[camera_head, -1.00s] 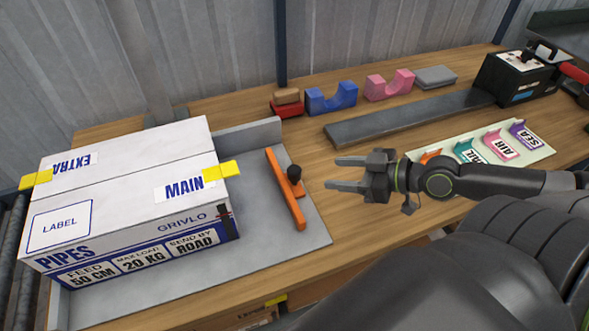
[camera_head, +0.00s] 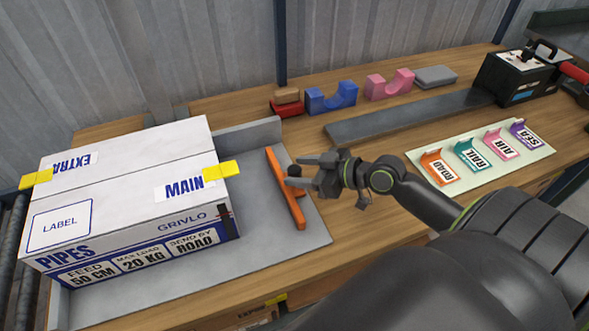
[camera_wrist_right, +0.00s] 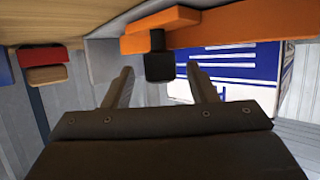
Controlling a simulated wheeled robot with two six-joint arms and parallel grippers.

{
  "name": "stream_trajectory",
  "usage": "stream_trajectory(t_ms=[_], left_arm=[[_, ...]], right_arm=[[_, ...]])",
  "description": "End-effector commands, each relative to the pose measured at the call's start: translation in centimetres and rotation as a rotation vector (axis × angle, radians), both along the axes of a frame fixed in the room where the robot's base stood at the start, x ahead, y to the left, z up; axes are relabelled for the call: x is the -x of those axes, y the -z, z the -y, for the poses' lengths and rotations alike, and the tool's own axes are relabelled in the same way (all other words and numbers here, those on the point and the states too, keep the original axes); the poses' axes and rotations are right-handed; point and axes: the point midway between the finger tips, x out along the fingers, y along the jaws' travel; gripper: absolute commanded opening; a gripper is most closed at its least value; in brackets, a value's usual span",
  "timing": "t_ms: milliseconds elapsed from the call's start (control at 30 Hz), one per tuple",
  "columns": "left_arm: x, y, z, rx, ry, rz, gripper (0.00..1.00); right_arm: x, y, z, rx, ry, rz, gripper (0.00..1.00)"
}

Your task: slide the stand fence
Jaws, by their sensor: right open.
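The stand fence is an orange bar (camera_head: 285,188) with a black knob (camera_head: 294,171), lying on the grey stand plate (camera_head: 267,217) to the right of the white box (camera_head: 130,200), with a gap between them. My right gripper (camera_head: 298,171) is open at the knob, its fingers pointing left. In the right wrist view the knob (camera_wrist_right: 158,66) shows ahead between the two open fingers (camera_wrist_right: 160,90), and the orange fence (camera_wrist_right: 220,26) crosses the top. Whether a finger touches the knob I cannot tell. My left gripper is not in view.
Blue (camera_head: 331,97) and pink (camera_head: 389,85) cradle blocks stand at the back of the bench. A long grey bar (camera_head: 410,117) lies in front of them. A board with several coloured tags (camera_head: 481,152) lies at the right. A black machine (camera_head: 516,76) stands at the back right.

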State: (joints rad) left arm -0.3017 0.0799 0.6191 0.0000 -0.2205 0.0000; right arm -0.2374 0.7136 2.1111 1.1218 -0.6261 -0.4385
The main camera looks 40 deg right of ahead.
Motion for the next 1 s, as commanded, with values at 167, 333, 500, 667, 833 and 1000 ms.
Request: stream_trajectory(t_ms=[167, 333, 500, 667, 833, 1000], left_arm=[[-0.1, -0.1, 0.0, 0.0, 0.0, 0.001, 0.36], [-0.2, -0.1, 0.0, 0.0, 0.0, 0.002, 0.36], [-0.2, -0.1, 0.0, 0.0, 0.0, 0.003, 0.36], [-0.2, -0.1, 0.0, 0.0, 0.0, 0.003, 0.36], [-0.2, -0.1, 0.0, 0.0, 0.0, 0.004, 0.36], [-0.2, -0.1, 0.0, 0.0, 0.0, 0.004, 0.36]], right_arm=[[-1.2, 0.5, -0.7, -0.001, 0.0, 0.0, 0.52], [-1.6, 0.7, -1.0, 0.0, -0.001, 0.0, 0.52], [-1.6, 0.8, -1.0, 0.001, -0.001, -0.001, 0.52], [-1.6, 0.8, -1.0, 0.0, -0.001, -0.001, 0.43], [-1.6, 0.8, -1.0, 0.0, -0.001, -0.001, 0.21], [-1.6, 0.8, -1.0, 0.0, -0.001, -0.001, 0.0]])
